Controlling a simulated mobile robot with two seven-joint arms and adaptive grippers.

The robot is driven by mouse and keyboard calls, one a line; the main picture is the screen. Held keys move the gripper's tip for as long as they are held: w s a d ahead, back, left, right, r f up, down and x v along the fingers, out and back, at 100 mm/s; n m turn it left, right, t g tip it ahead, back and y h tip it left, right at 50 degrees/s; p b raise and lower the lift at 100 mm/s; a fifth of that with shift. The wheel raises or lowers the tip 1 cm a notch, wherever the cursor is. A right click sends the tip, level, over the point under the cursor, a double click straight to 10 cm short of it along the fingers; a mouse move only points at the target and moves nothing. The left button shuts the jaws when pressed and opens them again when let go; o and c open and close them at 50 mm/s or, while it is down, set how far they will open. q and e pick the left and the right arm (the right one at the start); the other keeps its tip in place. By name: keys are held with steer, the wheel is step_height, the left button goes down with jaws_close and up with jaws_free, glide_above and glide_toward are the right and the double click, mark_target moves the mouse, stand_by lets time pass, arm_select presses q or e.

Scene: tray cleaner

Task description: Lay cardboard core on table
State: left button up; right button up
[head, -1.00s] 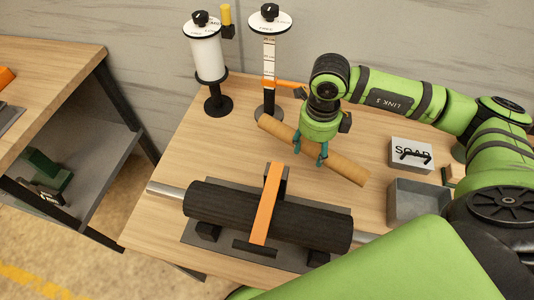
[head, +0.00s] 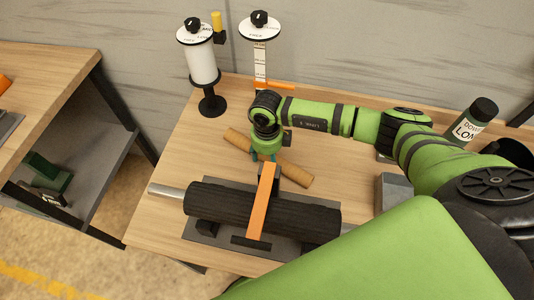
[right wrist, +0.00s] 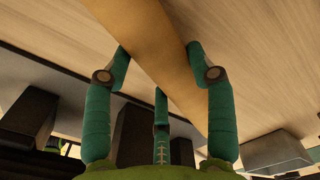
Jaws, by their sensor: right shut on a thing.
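The cardboard core (head: 297,175) is a plain brown tube, slanting from upper left to lower right at the table's middle. My right gripper (head: 264,157) is shut on it near its middle, from above. In the right wrist view, the core (right wrist: 150,40) lies between the teal fingers (right wrist: 162,65), close to the wood surface. I cannot tell whether the core touches the table (head: 340,175). My left gripper is not in view.
A black roller (head: 215,204) with an orange strap (head: 263,200) rests on a grey stand in front. A white roll on a post (head: 202,62) and a scale post (head: 260,60) stand behind. A grey bin (head: 392,190) and a dark bottle (head: 475,122) are at right.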

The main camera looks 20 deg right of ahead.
mark_target(267, 157)
steer(key=shift+f, duration=0.15)
steer(key=o, duration=1.2)
steer(key=shift+r, duration=0.2)
steer(key=shift+r+b, duration=1.8)
steer(key=shift+r, duration=4.2)
